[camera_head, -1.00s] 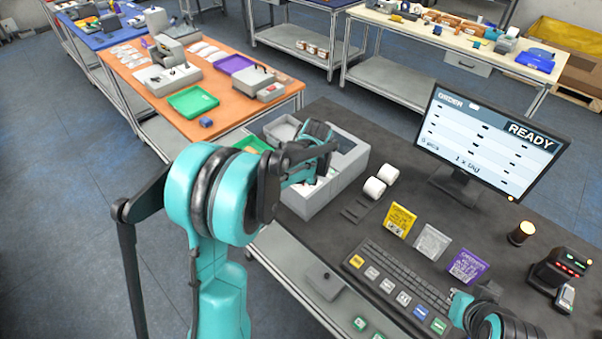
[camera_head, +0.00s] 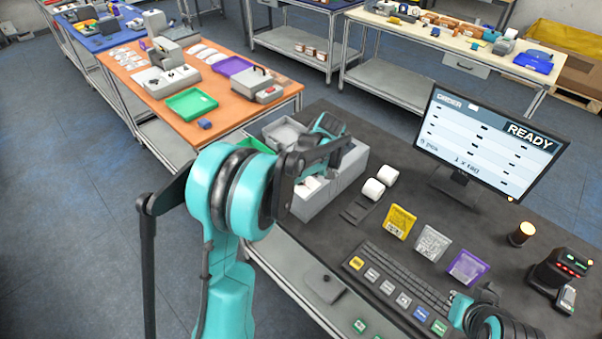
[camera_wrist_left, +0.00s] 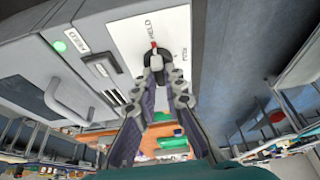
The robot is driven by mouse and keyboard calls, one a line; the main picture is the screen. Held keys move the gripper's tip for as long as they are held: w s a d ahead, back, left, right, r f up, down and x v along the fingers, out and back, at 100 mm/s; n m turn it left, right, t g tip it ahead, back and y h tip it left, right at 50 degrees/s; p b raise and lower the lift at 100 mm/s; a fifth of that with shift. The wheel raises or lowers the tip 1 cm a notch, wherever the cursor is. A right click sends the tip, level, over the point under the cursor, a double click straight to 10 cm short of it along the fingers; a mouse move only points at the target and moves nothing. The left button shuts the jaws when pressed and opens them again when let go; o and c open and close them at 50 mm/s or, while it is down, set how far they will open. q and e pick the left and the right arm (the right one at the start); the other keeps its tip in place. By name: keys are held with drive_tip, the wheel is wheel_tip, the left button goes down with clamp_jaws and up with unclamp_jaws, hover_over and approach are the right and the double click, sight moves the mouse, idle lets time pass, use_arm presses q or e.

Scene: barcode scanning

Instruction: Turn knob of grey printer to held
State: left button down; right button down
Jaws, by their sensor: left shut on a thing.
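The grey printer (camera_head: 350,175) stands at the left end of the dark bench, partly hidden behind my left arm. In the left wrist view its face (camera_wrist_left: 125,35) fills the upper left, with a dark knob (camera_wrist_left: 156,62) on a white label plate. The knob's red-marked pointer points up at the word HELD. A second printed word sits to the right of the knob. My left gripper (camera_wrist_left: 167,82) is shut on the knob; its fingertips hide the knob's lower part. My right gripper (camera_head: 463,305) is partly in view at the bottom right; its fingers are unclear.
A keyboard (camera_head: 400,290), yellow, white and purple cards, two white rolls (camera_head: 380,180) and a monitor (camera_head: 490,140) reading READY are on the bench. A scanner (camera_head: 560,272) stands at the right. An orange table (camera_head: 140,75) is behind, across an open floor.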

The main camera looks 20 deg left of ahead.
use_arm(q)
drive_tip(key=c, duration=1.6)
unclamp_jaws()
drive_tip(key=shift+r, duration=0.1)
drive_tip(key=v, duration=1.2)
drive_tip(key=shift+d, duration=0.1)
drive_tip(key=s+d+f+m+t+h+b, duration=0.1)
drive_tip(key=s+d+f+m+t+b, duration=0.1)
drive_tip(key=s, duration=0.6)
drive_tip(key=s+d+f+m+t+h+b, duration=0.1)
drive_tip(key=s+d+f+m+t+b, duration=0.1)
drive_tip(key=s+f+m, duration=0.4)
drive_tip(key=s+d+f+m+t+h+b, duration=0.1)
drive_tip(key=s+d+f+m+h+b, duration=0.1)
drive_tip(key=s, duration=0.8)
wheel_tip(320, 180, down, 3)
drive_tip(key=d+m+b, duration=0.1)
drive_tip(key=m+b, duration=0.2)
drive_tip(key=m, duration=0.1)
drive_tip(key=shift+d+r+t, duration=0.2)
drive_tip(key=shift+r+t, duration=0.05)
drive_tip(key=shift+t, duration=0.15)
